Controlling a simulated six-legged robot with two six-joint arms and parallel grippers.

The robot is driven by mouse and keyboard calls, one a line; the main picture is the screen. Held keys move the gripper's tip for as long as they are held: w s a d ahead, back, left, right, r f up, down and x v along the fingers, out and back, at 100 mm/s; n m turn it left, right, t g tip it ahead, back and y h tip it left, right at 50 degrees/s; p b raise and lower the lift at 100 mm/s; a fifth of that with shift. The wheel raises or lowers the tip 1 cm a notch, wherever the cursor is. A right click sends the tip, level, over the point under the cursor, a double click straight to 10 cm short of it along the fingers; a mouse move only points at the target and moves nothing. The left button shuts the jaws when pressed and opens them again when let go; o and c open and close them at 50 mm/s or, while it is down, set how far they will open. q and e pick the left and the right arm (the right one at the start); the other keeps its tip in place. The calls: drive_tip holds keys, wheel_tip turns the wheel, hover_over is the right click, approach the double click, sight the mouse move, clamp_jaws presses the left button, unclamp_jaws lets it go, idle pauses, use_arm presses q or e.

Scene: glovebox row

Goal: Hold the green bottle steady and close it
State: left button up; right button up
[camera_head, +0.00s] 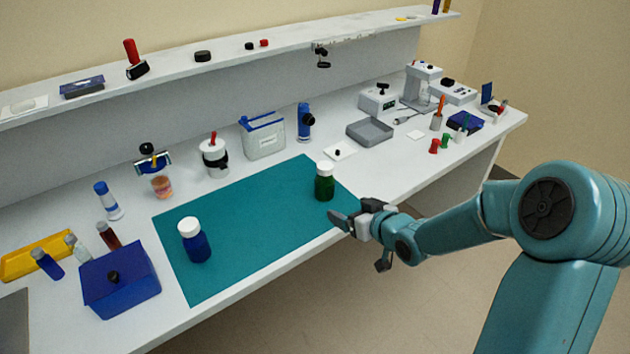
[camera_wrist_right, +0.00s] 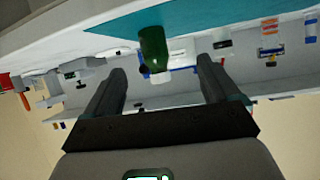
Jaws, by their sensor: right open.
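The green bottle (camera_head: 324,188) stands upright near the right end of the teal mat. In the head view a white cap (camera_head: 324,167) shows at its top; whether it is seated tight I cannot tell. In the right wrist view the green bottle (camera_wrist_right: 153,46) appears upside down, beyond and between the fingers, and its cap is not clear there. My right gripper (camera_head: 348,216) is open and empty at the bench's front edge, in front of the bottle and apart from it. Its two fingers also show spread in the right wrist view (camera_wrist_right: 161,72). My left gripper is not in view.
A blue bottle with a white cap (camera_head: 195,241) stands on the left of the teal mat (camera_head: 255,220). A blue box (camera_head: 120,281) stands further left. A white container (camera_head: 264,137) and a grey tray (camera_head: 369,131) stand behind the mat. The mat between the bottles is clear.

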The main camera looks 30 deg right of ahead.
sight(331, 186)
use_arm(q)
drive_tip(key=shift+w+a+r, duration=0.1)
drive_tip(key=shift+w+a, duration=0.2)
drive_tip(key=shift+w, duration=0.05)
use_arm(e)
drive_tip(key=r, duration=0.1)
drive_tip(key=d+r, duration=0.1)
drive_tip(key=shift+d+r+t+h, duration=0.3)
drive_tip(key=shift+t, duration=0.1)
drive_tip(key=p+x, duration=0.1)
drive_tip(key=x, duration=0.9)
drive_tip(key=shift+f, duration=0.15)
drive_tip(key=shift+w+f, duration=0.2)
drive_tip(key=shift+w, duration=0.25)
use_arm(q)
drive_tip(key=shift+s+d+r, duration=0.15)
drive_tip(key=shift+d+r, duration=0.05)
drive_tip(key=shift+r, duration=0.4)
